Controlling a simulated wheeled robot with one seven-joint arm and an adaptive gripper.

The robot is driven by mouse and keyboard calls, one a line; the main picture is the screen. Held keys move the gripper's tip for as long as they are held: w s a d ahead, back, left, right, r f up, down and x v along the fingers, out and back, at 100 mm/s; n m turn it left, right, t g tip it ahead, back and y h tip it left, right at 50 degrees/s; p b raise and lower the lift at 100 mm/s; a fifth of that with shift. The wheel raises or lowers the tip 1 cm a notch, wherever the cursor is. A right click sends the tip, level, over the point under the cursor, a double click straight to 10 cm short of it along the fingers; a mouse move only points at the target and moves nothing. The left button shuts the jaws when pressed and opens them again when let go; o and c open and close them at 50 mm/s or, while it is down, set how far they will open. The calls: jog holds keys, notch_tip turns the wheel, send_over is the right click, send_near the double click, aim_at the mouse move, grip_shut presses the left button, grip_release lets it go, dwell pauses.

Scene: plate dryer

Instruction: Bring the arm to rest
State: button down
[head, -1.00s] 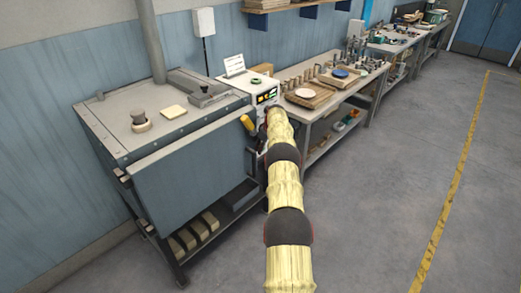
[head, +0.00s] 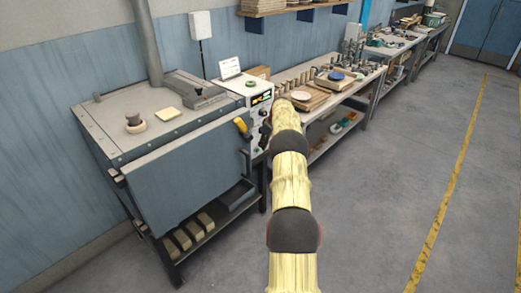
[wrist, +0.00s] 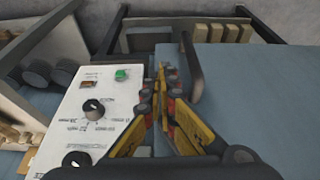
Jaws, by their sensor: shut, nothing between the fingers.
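My arm in its pale yellow sleeve reaches from the bottom of the head view toward the dryer's control box. My gripper (wrist: 160,72) shows in the wrist view with its yellow, black and red fingers together and nothing between them. It is over the gap between the white control panel (wrist: 75,112) and the dryer's blue front (wrist: 235,110), beside a dark bar handle (wrist: 190,68). In the head view only a yellow part of the gripper (head: 243,127) shows, left of the arm's end. I cannot tell whether it touches anything.
The plate dryer (head: 185,165) stands at left, with several blocks (head: 195,230) on its lower shelf. A workbench (head: 345,88) with boards and tools runs behind the arm. The grey floor (head: 390,190) at right is clear up to the yellow line.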

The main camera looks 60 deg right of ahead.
jog(key=shift+v, duration=1)
jog(key=shift+s, duration=0.1)
